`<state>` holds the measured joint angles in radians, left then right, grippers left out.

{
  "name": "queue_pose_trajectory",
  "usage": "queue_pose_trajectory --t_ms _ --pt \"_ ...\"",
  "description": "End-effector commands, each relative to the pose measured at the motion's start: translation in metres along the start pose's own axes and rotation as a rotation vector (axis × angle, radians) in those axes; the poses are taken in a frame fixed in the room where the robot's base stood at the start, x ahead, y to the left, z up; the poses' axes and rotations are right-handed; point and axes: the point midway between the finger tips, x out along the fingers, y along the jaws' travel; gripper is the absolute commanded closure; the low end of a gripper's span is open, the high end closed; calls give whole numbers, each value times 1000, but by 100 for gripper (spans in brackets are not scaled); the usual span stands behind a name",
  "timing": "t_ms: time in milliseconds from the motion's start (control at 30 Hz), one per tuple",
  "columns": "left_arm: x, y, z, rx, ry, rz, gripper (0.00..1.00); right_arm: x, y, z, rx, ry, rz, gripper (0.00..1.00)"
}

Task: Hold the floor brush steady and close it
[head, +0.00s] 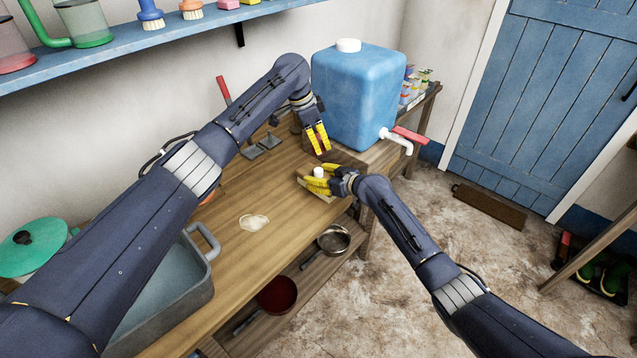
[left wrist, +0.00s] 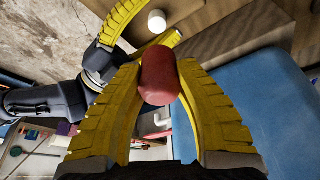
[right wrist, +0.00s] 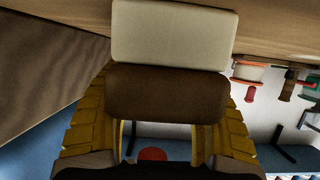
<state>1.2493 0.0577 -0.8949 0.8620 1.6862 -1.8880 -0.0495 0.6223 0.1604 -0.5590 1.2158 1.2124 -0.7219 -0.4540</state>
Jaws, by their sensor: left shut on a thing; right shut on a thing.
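The floor brush has a brown block (right wrist: 168,93) with a cream bristle band (right wrist: 172,33), large in the right wrist view. My right gripper (head: 313,180) is shut on the block, low over the table end. A short white round piece (head: 318,172) stands up between its fingers; in the left wrist view it (left wrist: 157,21) shows as a white knob. My left gripper (head: 322,152) is shut on a dark red rounded piece (left wrist: 158,75). It points down above the right gripper, and the red piece looks apart from the white one. My fingers hide parts of both held things.
A blue water container (head: 358,95) with a white tap (head: 396,141) stands close to the right. A grey basin (head: 165,290) is at the front left. The wooden table (head: 260,205) is clear in its middle apart from a pale puddle (head: 254,222).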

Motion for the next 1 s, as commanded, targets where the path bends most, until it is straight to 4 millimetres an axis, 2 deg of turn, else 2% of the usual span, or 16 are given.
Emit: queue_pose_trajectory --t_ms 100,267,700,1000 --pt "0 0 0 0 0 0 100 0 0 0 0 -1 0 91" --pt "5 0 2 -1 0 1 100 0 0 0 0 -1 0 91" --pt "47 0 16 0 1 0 100 0 0 1 0 -1 0 91" --pt "47 0 16 0 1 -1 100 0 0 1 0 -1 0 91"
